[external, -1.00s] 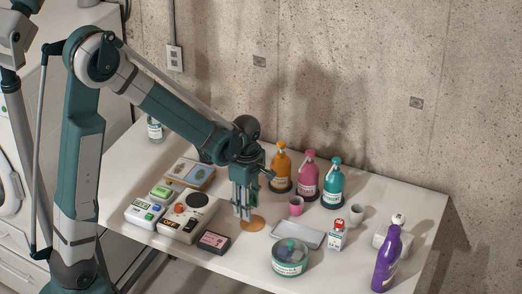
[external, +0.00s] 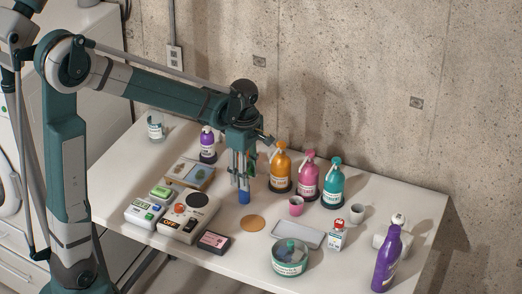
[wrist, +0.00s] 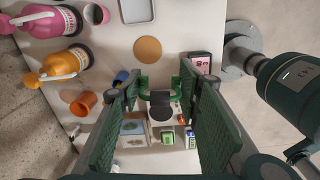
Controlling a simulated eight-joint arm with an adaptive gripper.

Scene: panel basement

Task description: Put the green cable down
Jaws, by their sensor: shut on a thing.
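My gripper (external: 243,182) is above the table's middle, behind the orange-brown round coaster. In the wrist view its two fingers (wrist: 160,100) close on a bright green piece with a dark middle, which appears to be the green cable (wrist: 144,82). The cable stays off the tabletop as far as I can see.
A blue item (external: 244,197) is close below my fingers. Orange (external: 280,168), pink (external: 308,178) and teal (external: 333,183) bottles stand behind right. A grey tray (external: 298,234) and bowl (external: 290,262) are right of the coaster. Devices (external: 188,216) and a dark box (external: 214,242) are left.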

